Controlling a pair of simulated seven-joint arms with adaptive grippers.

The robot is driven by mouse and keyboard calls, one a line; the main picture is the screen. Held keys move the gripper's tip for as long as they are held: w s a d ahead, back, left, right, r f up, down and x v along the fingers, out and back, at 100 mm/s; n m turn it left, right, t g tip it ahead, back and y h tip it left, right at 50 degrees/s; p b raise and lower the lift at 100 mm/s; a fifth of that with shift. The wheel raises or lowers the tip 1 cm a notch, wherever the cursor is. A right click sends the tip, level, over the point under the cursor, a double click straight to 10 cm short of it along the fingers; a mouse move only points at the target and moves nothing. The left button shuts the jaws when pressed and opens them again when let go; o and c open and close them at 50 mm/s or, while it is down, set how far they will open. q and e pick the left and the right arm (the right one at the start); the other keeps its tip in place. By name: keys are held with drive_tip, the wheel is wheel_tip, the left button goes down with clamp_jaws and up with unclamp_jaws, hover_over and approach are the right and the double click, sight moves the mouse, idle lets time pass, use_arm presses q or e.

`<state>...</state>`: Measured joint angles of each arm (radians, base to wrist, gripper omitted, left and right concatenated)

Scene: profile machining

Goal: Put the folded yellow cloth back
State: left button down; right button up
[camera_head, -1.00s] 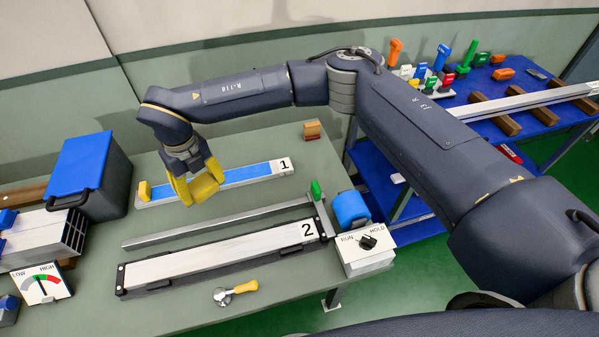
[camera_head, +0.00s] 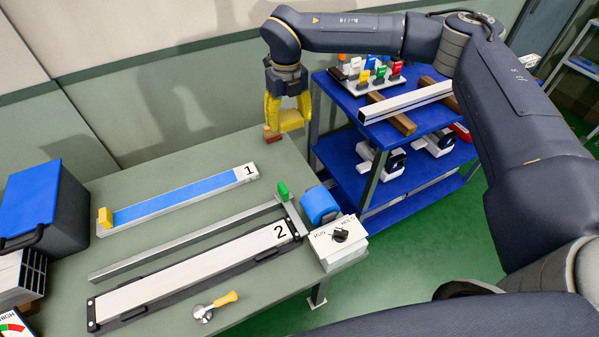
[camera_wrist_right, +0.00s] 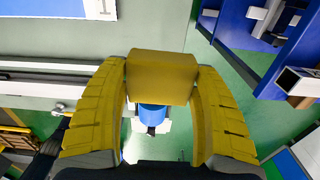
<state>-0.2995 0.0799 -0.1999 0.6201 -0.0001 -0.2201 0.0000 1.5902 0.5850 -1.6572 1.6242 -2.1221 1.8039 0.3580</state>
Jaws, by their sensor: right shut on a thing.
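My right gripper (camera_head: 287,112) has yellow fingers and is shut on the folded yellow cloth (camera_head: 292,121). The gap between cloth and bench is hard to judge. In the right wrist view the cloth (camera_wrist_right: 162,77) is a yellow box shape between the two fingers (camera_wrist_right: 162,105). My left gripper is not in view.
A blue strip marked 1 (camera_head: 180,197) and a white strip marked 2 (camera_head: 190,275) lie on the green-grey bench (camera_head: 190,160). A blue roll (camera_head: 319,205) and a RUN/HOLD switch box (camera_head: 338,241) stand at the right edge. A blue cart (camera_head: 345,160) stands beyond.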

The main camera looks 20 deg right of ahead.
sight(294, 173)
drive_tip(key=shift+s+d, duration=0.15)
drive_tip(key=shift+d, duration=0.35)
drive_tip(key=shift+s+f, duration=0.25)
drive_tip(key=shift+s, duration=0.05)
wheel_tip(294, 173, down, 19)
drive_tip(key=shift+f, duration=0.2)
drive_tip(key=shift+f, duration=0.15)
drive_tip(key=o, duration=1.1)
wheel_tip(294, 173, up, 12)
drive_tip(key=shift+r, duration=0.15)
